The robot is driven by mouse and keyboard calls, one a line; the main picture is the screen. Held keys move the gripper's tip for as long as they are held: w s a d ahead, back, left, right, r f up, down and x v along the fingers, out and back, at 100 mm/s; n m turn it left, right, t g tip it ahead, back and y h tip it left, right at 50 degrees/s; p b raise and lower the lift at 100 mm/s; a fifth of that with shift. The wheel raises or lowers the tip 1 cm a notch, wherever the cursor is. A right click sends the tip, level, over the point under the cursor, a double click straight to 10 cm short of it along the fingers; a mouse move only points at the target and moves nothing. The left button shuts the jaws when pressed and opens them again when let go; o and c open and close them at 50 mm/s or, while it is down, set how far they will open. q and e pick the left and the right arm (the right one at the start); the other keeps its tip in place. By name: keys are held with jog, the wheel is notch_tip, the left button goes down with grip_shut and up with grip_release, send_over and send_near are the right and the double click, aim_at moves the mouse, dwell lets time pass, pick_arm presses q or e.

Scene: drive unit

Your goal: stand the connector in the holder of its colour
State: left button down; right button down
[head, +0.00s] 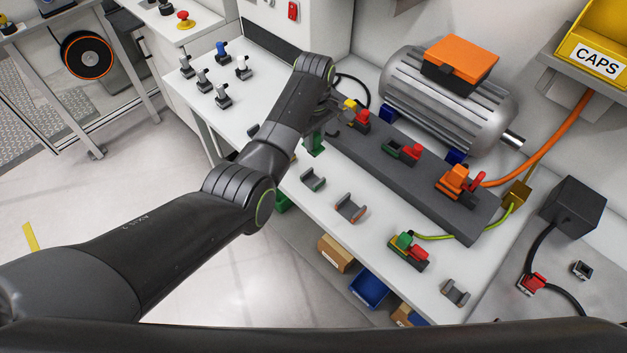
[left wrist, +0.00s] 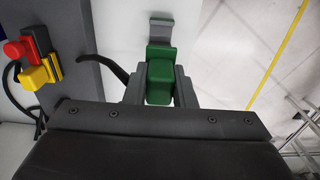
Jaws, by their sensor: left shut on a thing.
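My left gripper (head: 320,130) is shut on a green connector (head: 315,144), which hangs below the fingers over the left part of the white workbench. In the left wrist view the green connector (left wrist: 160,82) sits between the two dark fingers. A grey holder with a green lining (head: 313,180) stands on the bench close to the connector, apart from it in the head view. It seems to show just beyond the connector in the left wrist view (left wrist: 160,27). A grey holder with an orange-red lining (head: 350,208) and another grey holder (head: 455,292) stand farther right. My right gripper is out of view.
A dark rail (head: 420,180) behind carries a yellow-and-red plug (head: 357,115) and other coloured plugs. A green-and-red plug (head: 408,251) with a cable lies near the front edge. The large motor (head: 445,95) stands behind.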

aim_at(314, 155)
pick_arm(q)
jog(key=shift+s+f+b, duration=0.1)
jog(key=shift+f+b, duration=1.45)
jog(key=shift+f, duration=1.65)
notch_tip(314, 155, down, 3)
jog(key=shift+r+b, duration=0.1)
jog(key=shift+b, duration=0.85)
jog(key=shift+p, duration=0.45)
jog(key=shift+f, duration=0.2)
jog(key=shift+f+b, duration=1.25)
jog(key=shift+f, duration=0.2)
jog(key=shift+f, duration=0.1)
